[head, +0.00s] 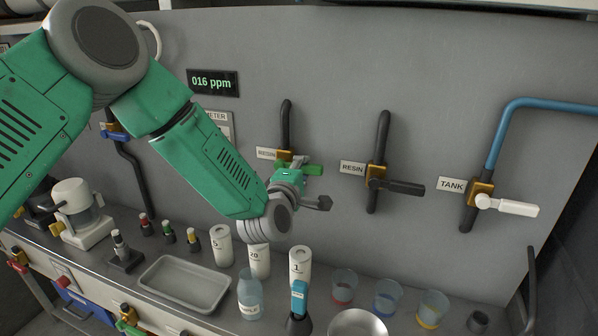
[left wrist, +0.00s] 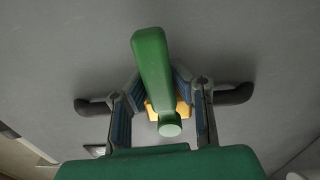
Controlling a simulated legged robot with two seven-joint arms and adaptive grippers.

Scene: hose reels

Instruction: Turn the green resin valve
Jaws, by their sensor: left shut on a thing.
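The green resin valve has a green handle (head: 313,169) on a brass body, on a dark pipe on the grey wall panel. The handle points right in the head view, across its upright pipe. My left gripper (head: 291,174) reaches it from the lower left and is shut on the handle. In the left wrist view the green handle (left wrist: 152,65) lies between the two fingers of the left gripper (left wrist: 158,85), with the brass body (left wrist: 183,112) partly hidden behind it. My right gripper is not in view.
A black-handled resin valve (head: 400,187) and a white-handled tank valve (head: 510,206) are to the right. A ppm display (head: 213,82) is above left. Below, the bench holds a tray (head: 185,303), numbered white cylinders (head: 221,245), a bottle (head: 250,295) and beakers (head: 387,296).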

